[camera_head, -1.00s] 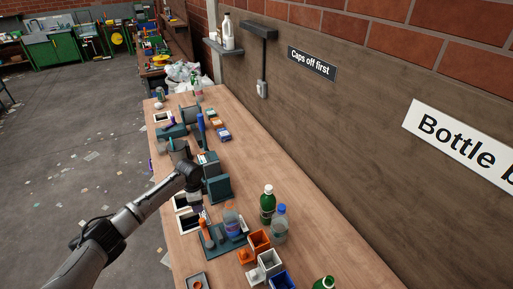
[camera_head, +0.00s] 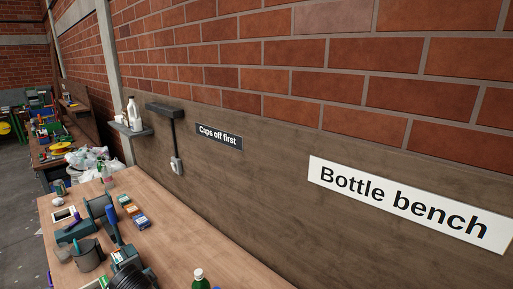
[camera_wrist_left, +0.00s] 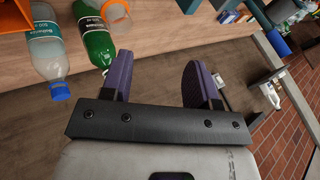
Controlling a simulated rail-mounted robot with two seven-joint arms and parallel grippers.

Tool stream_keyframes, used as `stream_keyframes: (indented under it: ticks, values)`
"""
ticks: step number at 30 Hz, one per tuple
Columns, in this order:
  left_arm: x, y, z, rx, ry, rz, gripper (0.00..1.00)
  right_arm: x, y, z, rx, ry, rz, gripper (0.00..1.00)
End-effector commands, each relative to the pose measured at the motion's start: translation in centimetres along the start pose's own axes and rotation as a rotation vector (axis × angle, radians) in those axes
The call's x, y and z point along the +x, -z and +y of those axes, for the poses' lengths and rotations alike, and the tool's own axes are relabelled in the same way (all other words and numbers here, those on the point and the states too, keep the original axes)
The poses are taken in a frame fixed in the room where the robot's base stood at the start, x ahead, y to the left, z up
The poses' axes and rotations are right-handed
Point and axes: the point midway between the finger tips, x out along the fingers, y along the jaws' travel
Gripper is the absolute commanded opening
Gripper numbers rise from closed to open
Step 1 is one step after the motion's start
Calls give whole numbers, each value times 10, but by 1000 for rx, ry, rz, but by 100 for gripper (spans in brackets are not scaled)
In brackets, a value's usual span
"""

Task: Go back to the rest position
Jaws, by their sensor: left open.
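My left gripper (camera_wrist_left: 160,82) is open in the left wrist view, with nothing between its two purple fingers. A clear bottle with a blue cap (camera_wrist_left: 48,50) and a green bottle (camera_wrist_left: 96,38) show at the upper left of that view. The green bottle's neck is close to the left finger; I cannot tell whether they touch. In the head view only the top of a green bottle (camera_head: 199,279) shows at the bottom edge. The left gripper's fingers cannot be made out there. My right gripper is in neither view.
The wooden bench (camera_head: 180,232) runs along the wall, its near part out of frame. Grey-green fixtures (camera_head: 76,230) and small coloured boxes (camera_head: 132,210) stand at its far end. A wall shelf (camera_head: 130,128) holds white bottles. Signs reading "Caps off first" (camera_head: 219,137) and "Bottle bench" (camera_head: 405,204) hang there.

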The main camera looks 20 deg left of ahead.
Motion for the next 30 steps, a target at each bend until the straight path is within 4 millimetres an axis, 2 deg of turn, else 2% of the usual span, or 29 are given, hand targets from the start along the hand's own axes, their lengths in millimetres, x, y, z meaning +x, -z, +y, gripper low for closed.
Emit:
stream_keyframes:
  ticks: [1, 3, 5, 6, 9, 12, 15, 21, 26, 27, 30]
  values:
    - [-17, 7, 32, 6, 2, 67, 55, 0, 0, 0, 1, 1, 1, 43]
    - [-41, 8, 72, 4, 3, 152, 55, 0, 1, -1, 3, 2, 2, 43]
    - [-62, 2, 108, 0, -14, 215, 55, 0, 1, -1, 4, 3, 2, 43]
    - [-76, -7, 133, -4, -35, 250, 55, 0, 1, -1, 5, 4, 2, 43]
    - [-109, -38, 188, -38, -110, 300, 55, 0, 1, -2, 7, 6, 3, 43]
    - [-128, -75, 232, -81, -208, 285, 55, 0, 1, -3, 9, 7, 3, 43]
    - [-135, -108, 266, -116, -297, 228, 55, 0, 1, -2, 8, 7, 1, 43]
    - [-134, -169, 316, -155, -411, 72, 55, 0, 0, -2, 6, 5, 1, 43]
    - [-136, -215, 340, -152, -456, -38, 55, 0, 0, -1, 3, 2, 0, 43]
    - [-143, -217, 337, -148, -458, -48, 55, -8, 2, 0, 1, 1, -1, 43]
    - [-162, -206, 324, -149, -456, -39, 55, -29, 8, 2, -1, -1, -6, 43]
